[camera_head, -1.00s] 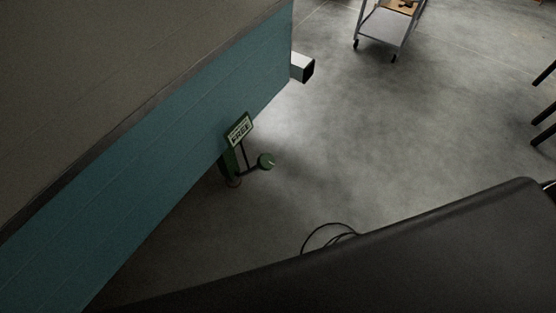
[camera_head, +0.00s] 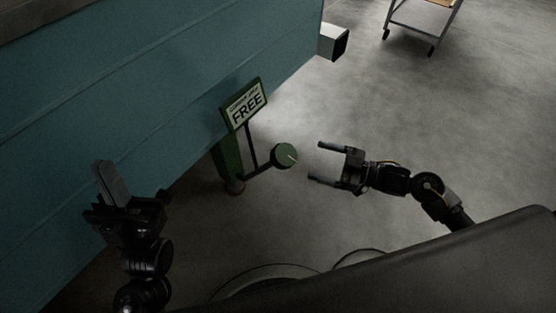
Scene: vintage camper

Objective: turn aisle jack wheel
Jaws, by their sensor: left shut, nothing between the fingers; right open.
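The jack wheel (camera_head: 285,155) is a small green disc with a pale mark, on a dark arm beside the green jack post (camera_head: 229,163). A sign (camera_head: 245,106) reading "FREE" is fixed above it, with smaller text that I cannot read. My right gripper (camera_head: 319,163) is open and empty, just right of the wheel, its fingers pointing left at it with a gap between. My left gripper (camera_head: 107,182) is shut and empty, in front of the teal wall at the left, well away from the wheel.
The teal camper side (camera_head: 130,90) runs along the left, close behind the jack. A square metal bumper end (camera_head: 334,42) sticks out above. A grey cart (camera_head: 415,22) stands at the far top. The concrete floor (camera_head: 430,120) to the right is clear.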

